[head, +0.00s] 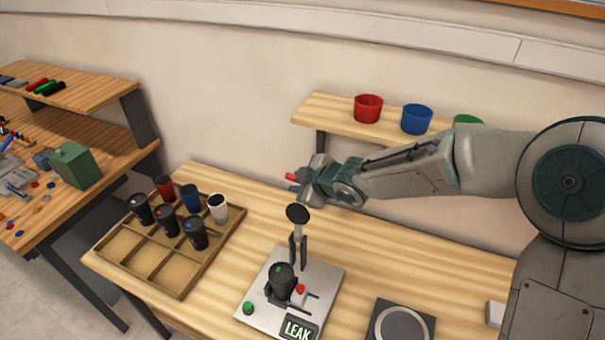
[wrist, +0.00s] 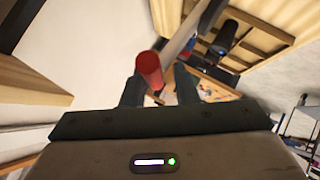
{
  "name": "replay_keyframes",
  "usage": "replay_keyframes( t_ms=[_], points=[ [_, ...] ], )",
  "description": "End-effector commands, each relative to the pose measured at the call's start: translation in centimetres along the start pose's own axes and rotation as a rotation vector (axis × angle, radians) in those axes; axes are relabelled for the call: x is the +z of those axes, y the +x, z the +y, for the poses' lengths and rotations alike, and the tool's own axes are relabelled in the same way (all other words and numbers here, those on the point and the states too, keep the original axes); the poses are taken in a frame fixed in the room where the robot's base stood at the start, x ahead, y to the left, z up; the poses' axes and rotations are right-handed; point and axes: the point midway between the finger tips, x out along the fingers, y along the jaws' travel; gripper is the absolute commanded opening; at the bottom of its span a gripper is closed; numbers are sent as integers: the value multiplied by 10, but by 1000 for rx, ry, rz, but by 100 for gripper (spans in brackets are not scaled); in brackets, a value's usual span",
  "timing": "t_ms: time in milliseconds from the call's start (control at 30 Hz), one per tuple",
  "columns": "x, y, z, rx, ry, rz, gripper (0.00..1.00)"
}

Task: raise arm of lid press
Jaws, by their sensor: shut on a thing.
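The lid press stands on a pale plate (head: 262,270) on the bench. Its grey arm (head: 299,238) points up, close to upright, with a round black pad (head: 298,213) on it. A black cup (head: 281,283) stands on the plate below the pad, apart from it. My gripper (head: 299,178) is above the press, shut on a red handle (head: 291,177). In the wrist view the red handle (wrist: 149,68) sits between my two fingers, and a grey bar (wrist: 190,30) runs beside it. The join between handle and arm is partly hidden by my gripper.
A divided wooden tray (head: 125,265) with several cups stands left of the press. A small device with a round top (head: 400,325) is to the right. A wall shelf (head: 340,122) holds red, blue and green cups behind my arm. The plate's sign reads LEAK (head: 299,330).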

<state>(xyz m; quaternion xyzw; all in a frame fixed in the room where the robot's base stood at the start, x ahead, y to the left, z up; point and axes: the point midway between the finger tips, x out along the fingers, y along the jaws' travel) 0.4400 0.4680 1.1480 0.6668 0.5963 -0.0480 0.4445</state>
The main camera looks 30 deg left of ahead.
Motion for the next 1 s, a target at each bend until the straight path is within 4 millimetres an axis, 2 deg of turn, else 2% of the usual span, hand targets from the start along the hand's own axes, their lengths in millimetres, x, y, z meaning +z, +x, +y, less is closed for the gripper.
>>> replay_keyframes(
  t_ms=[33, 433, 467, 500, 1000],
  points=[
    [8, 0, -4, -11, 6, -17, 0],
    [15, -1, -3, -10, 16, -24, 0],
    [15, -1, -3, -10, 17, -24, 35],
    [14, -1, -3, -10, 17, -23, 38],
    [3, -1, -3, -9, 7, -6, 38]
  ],
)
